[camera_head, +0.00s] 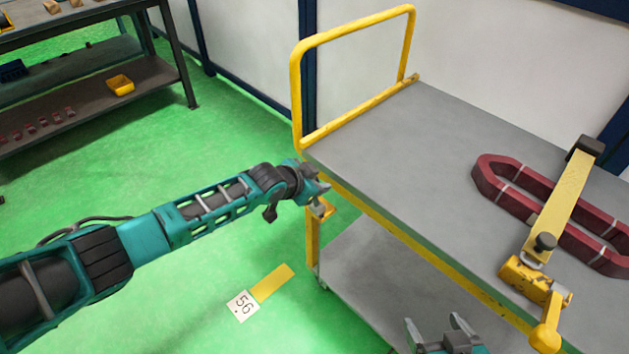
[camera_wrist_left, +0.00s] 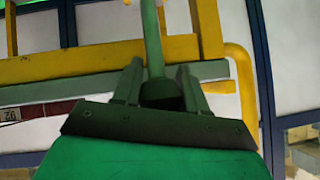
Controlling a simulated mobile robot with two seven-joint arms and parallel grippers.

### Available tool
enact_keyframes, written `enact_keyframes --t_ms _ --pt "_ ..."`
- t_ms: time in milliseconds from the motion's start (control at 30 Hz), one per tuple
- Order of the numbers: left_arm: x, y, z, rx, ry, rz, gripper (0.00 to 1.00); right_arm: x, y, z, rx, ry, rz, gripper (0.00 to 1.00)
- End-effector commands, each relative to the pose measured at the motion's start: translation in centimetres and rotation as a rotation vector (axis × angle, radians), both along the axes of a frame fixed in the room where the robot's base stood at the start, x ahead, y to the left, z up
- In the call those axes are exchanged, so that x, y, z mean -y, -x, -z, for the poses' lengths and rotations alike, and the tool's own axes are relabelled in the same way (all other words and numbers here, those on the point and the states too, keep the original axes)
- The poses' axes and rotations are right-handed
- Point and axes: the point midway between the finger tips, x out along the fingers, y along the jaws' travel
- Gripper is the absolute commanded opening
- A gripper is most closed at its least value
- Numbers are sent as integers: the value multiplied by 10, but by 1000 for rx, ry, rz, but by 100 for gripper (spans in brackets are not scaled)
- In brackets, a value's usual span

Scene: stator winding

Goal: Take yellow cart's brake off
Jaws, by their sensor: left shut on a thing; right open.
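The yellow cart (camera_head: 297,100) has a push handle at its left end, a grey top deck and a lower shelf. My left gripper (camera_head: 322,188) is at the cart's near left corner, beside the yellow frame post. In the left wrist view, the fingers of my left gripper (camera_wrist_left: 160,84) are shut around the dark end of a green lever (camera_wrist_left: 152,40), which looks like the brake lever. The yellow frame lies just behind it. In the head view the lever is largely hidden by the gripper. My right gripper (camera_head: 437,328) is open and empty at the bottom, beside the cart's long near side.
A dark red coil (camera_head: 500,190) lies on the deck under a yellow clamp bar (camera_head: 570,190). A yellow clamp part (camera_head: 525,280) stands at the deck's near edge. A floor marker numbered 56 (camera_head: 242,305) lies left of the cart.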

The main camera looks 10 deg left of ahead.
Motion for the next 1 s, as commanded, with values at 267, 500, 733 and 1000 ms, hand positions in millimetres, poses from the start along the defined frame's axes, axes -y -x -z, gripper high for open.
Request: enact_keyframes --t_ms 267,500,733,1000 --pt "4 3 3 -6 4 6 47 0 0 0 0 0 0 84" --pt "2 2 3 -5 1 3 66 0 0 0 0 0 -1 84" --pt "1 2 1 -4 0 2 66 0 0 0 0 0 -1 84" --pt "-9 19 -16 -4 -1 1 66 0 0 -13 0 0 -1 84"
